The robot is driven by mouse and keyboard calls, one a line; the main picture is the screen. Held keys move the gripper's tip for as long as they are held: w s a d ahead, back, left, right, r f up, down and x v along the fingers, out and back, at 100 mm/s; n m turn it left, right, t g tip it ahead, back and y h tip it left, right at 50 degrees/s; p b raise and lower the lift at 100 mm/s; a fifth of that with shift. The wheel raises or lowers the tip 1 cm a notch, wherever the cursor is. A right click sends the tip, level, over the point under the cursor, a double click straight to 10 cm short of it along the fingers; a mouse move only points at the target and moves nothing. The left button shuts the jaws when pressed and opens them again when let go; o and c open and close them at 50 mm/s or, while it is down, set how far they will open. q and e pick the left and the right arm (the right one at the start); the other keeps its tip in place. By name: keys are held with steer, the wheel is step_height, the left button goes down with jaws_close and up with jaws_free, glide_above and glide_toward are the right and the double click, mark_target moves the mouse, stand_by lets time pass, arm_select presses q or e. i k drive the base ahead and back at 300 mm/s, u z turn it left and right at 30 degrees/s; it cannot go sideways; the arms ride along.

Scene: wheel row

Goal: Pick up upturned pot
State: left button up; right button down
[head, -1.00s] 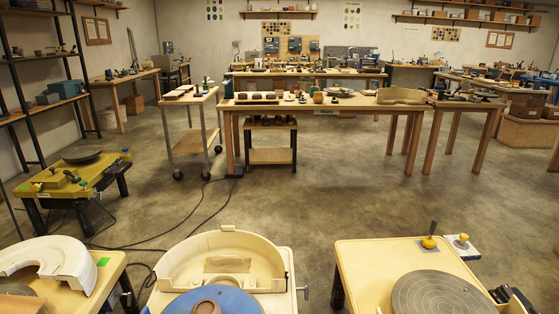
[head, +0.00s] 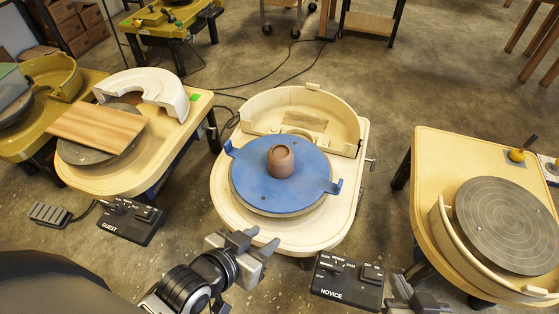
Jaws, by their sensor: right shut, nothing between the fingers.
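The upturned pot (head: 281,161) is small and reddish-brown. It sits near the middle of a blue disc (head: 252,180) with two raised tabs, on the wheel in the centre of the head view. My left gripper (head: 265,238) is in front of this wheel, nearer to me than the pot and apart from it. Its two fingers are spread, with nothing seen between them. My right gripper (head: 405,290) shows at the bottom edge, right of the NOVICE control box; it is shut and empty, and partly cut off by the frame.
A cream splash pan (head: 338,108) curves behind the disc. On the left wheel a wooden board (head: 97,128) lies near a white pan half (head: 150,88). The right wheel has a bare grey head (head: 505,225). The NOVICE pedal box (head: 347,280) stands below the centre wheel. Floor separates the wheels.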

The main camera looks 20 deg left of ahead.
mark_target(281, 156)
steer(key=z, duration=2.9)
steer(key=k, duration=1.3)
steer(key=u, duration=1.75)
steer(key=i, duration=0.5)
